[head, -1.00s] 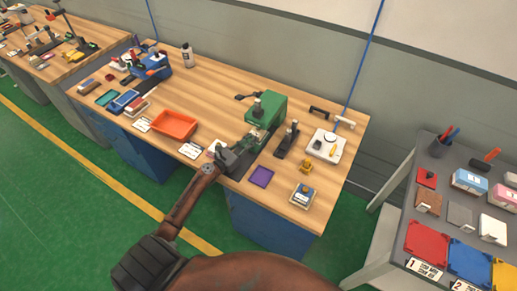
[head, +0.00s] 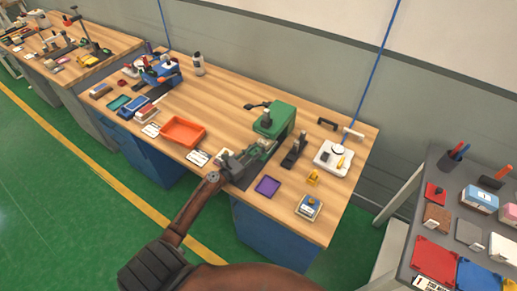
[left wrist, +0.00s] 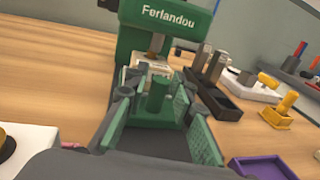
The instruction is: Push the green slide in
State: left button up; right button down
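The green press (head: 274,118) stands on the wooden workbench. In the left wrist view its body (left wrist: 165,20) bears the word "Ferlandou". The green slide (left wrist: 158,108), with an upright round knob, lies in front of the press opening. A pale piece (left wrist: 152,66) shows beyond the knob, under the press. My left gripper (head: 238,163) is low at the front of the press. In the left wrist view its fingers stand apart on both sides of the slide's knob; whether they touch the slide I cannot tell. My right gripper is not in view.
An orange tray (head: 183,132) lies left of the press, a purple tray (head: 267,186) at the front right. A dark stand (head: 295,150), a white device (head: 333,157) and a yellow part (head: 313,178) are to the right. Bare wood lies behind the orange tray.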

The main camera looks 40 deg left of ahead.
pick_arm(q)
jog(key=s, duration=0.7)
jog(key=s+a, duration=0.1)
jog(key=s, duration=0.2)
jog(key=shift+s+a, duration=0.1)
jog(key=shift+s, duration=0.05)
